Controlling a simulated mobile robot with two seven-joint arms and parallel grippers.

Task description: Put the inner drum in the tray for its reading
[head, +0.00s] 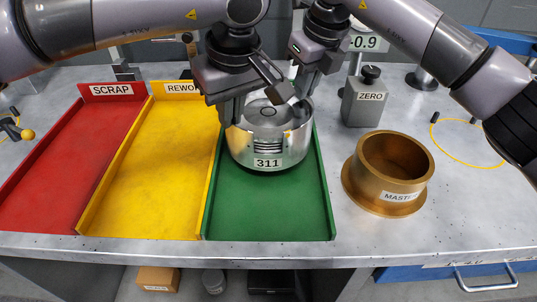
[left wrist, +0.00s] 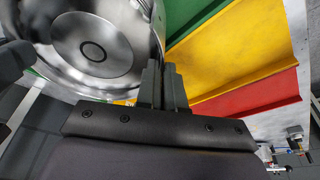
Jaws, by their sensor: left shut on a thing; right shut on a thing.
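The inner drum (head: 268,140) is a shiny silver cylinder labelled 311, seen upright over the back part of the green tray (head: 268,210). I cannot tell whether its base touches the tray floor. My left gripper (head: 230,110) is shut on the drum's left side. My right gripper (head: 301,98) is shut on its right rear rim, partly hidden by the arm. In the left wrist view the drum's round end face (left wrist: 95,45) fills the upper left, with the left gripper's fingers (left wrist: 163,85) at its wall. The green tray's back label is hidden.
A red SCRAP tray (head: 55,180) and a yellow REWORK tray (head: 150,185) lie to the left. A brass MASTER ring (head: 385,185) and a grey ZERO block (head: 364,100) stand right. A display (head: 364,43) reads -0.9. The green tray's front half is clear.

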